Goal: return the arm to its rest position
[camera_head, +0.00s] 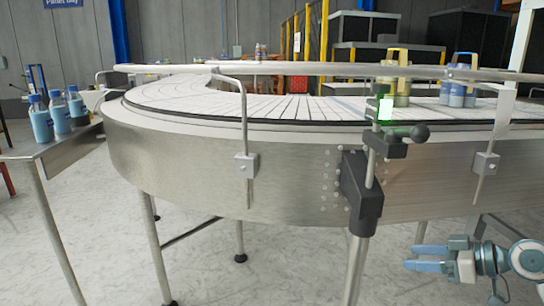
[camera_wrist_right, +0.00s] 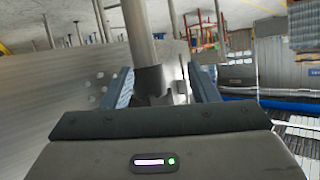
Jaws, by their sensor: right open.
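My right gripper (camera_head: 432,258) is at the lower right of the head view, in front of and below the curved conveyor's steel side. Its two bluish fingers point left and stand apart with nothing between them. In the right wrist view the same open fingers (camera_wrist_right: 164,88) show on either side of a metal post in the background; whether the post lies between them or beyond them is hard to tell there. My left gripper is not in the head view.
The curved conveyor (camera_head: 230,165) with guard rails fills the middle. A sensor post with a black clamp (camera_head: 362,190) stands left of my right gripper. Blue bottles (camera_head: 60,115) stand on a side table (camera_head: 50,150) at left; more bottles (camera_head: 458,93) are on the conveyor. Grey floor is open below.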

